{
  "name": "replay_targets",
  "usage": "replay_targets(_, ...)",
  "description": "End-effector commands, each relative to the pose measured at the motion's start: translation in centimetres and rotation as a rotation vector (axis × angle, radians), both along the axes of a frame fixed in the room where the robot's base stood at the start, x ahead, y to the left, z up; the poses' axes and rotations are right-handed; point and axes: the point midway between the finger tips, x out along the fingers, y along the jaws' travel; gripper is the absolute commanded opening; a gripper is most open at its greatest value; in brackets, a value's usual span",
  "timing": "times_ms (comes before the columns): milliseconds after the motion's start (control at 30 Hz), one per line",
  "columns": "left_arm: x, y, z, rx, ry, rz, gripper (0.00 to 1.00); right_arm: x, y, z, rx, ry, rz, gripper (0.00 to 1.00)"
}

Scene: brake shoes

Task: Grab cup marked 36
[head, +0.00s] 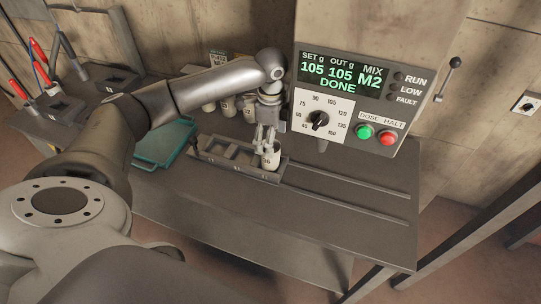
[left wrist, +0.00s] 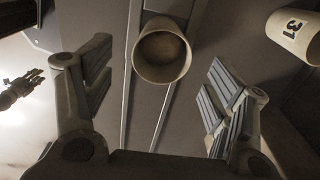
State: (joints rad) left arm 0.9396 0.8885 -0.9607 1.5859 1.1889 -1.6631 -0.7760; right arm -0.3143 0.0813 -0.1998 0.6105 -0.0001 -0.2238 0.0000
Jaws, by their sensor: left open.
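A pale cup (head: 271,157) stands upright in the right end of a dark rack on the bench. A dark mark shows on its side, too small to read. My left gripper (head: 265,138) is open just above and behind this cup. In the left wrist view a cup (left wrist: 162,52) is seen mouth-first, with a brownish inside, ahead of and between the open fingers of my left gripper (left wrist: 160,80). The fingers appear apart from it. Its number is not visible there. Another cup (left wrist: 294,36), marked 31, is at the upper right.
The dark rack (head: 232,168) has empty slots left of the cup. Several pale cups stand behind, including one near the back (head: 229,106). A teal tray (head: 165,143) lies to the left. A dosing panel (head: 345,95) reads DONE. The bench's right side (head: 350,215) is clear.

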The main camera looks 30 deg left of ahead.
Motion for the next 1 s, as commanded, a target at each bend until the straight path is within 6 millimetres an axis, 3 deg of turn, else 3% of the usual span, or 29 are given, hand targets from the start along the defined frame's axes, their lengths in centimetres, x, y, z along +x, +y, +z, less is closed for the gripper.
replay_targets(133, 0.0, 0.3, -2.1, 0.002, 0.006, 0.001, 0.78, 1.3, 0.1, 1.5, 0.002, -0.020, 0.000, 0.32)
replay_targets(300, 0.1, 0.2, -4.1, 0.001, 0.002, -0.001, 0.78, 2.6, 0.2, 1.9, 0.005, -0.041, 0.000, 0.32)
replay_targets(567, 0.1, 0.2, -4.5, 0.001, 0.000, -0.001, 0.78, 2.4, 0.2, 1.8, 0.004, -0.037, 0.000, 0.32)
replay_targets(1000, 0.1, 0.2, -4.5, 0.001, 0.000, -0.001, 0.23, 1.5, 0.3, 1.7, 0.004, -0.024, 0.000, 0.32)
